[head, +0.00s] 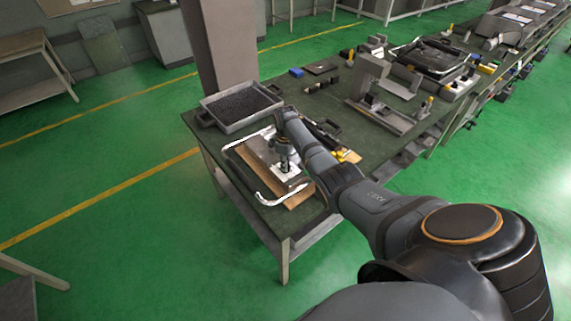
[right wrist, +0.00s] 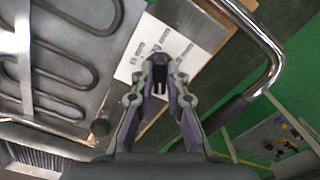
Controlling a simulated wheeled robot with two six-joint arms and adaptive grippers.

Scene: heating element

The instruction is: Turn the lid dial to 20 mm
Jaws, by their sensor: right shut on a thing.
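The white dial plate (right wrist: 165,48) shows in the right wrist view with printed mm marks. One mark reads 15 mm, and the one beside it is partly hidden by the fingers. The black dial knob (right wrist: 183,86) sits between the fingers of my right gripper (right wrist: 171,72), which is shut on it. Which mark the knob points to cannot be told. In the head view my right gripper (head: 285,161) reaches down onto the white plate (head: 290,172) on the lid at the near end of the table. My left gripper is not in view.
A chrome handle (head: 263,188) runs around the lid, beside a wooden board (head: 297,200). Grey looped heating tubes (right wrist: 72,73) lie left in the wrist view. A grey tray of dark grains (head: 215,122) stands behind. Tools and fixtures fill the table farther right.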

